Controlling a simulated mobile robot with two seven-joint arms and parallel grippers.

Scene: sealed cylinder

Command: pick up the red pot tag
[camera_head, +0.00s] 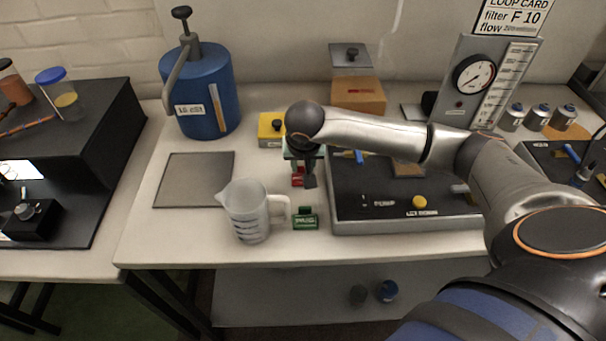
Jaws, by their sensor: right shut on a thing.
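The red pot tag (298,178) is a small red piece between the dark fingers of my right gripper (304,180). The gripper points down over the white bench and is shut on the tag, which it partly hides. I cannot tell whether the tag touches the bench. A green tag (305,219) with a pale label stands on the bench just in front of it. My left gripper is not in view.
A clear measuring jug (247,211) stands close to the left of the green tag. A black pump panel (400,210) lies to the right. A blue cylinder (204,95), a yellow box (270,128) and an orange box (358,95) stand behind. A grey mat (193,181) is bare.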

